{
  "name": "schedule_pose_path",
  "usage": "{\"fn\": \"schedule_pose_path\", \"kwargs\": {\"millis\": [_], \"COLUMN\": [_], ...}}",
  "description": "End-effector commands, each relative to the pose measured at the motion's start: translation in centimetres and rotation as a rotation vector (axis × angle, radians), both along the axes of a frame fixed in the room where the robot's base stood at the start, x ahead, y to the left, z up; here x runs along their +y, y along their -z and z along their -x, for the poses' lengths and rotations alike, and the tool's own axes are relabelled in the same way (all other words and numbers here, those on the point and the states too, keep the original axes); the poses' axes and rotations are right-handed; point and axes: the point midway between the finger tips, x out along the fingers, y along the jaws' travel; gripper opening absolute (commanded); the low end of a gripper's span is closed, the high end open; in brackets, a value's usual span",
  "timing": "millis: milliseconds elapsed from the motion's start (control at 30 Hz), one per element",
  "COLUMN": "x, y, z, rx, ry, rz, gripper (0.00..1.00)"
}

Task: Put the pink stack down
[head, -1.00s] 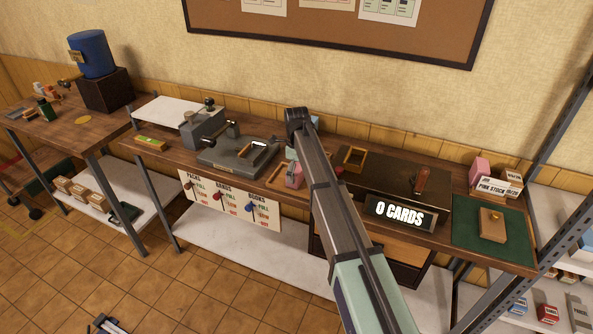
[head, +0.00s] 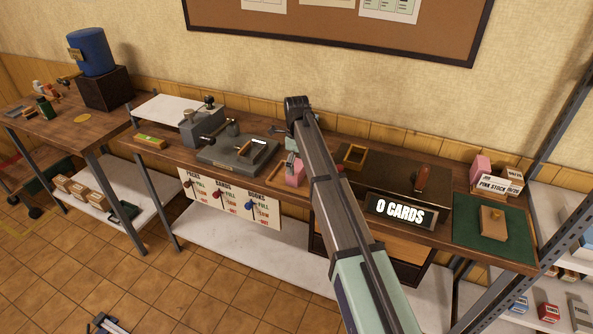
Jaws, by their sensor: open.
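The pink stack (head: 293,173) rests on the wooden bench, just left of my arm in the head view. Its right side is partly hidden by my arm. My gripper (head: 289,148) is open, just above and behind the stack, and seems clear of it. Its fingers are small and partly hidden behind my arm.
A grey press (head: 230,155) stands left of the stack. An empty wooden frame (head: 355,157) and a "0 CARDS" sign (head: 400,211) are to the right. A pink box in the pink stock holder (head: 481,166) and a green mat (head: 480,242) lie farther right.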

Motion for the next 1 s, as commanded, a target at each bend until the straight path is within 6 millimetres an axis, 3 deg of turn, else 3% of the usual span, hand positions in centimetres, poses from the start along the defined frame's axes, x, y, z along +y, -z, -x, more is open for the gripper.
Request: {"fn": "schedule_pose_path", "kwargs": {"millis": [300,500,1000], "x": [0.0,0.0,0.0], "y": [-6.1,-8.5,-9.3], "z": [-0.1,-0.1,0.0], "rx": [-0.003,-0.001,0.000], "ry": [0.000,0.000,0.000], "rz": [-0.001,-0.001,0.000], "gripper": [1.00,1.00,1.00]}}
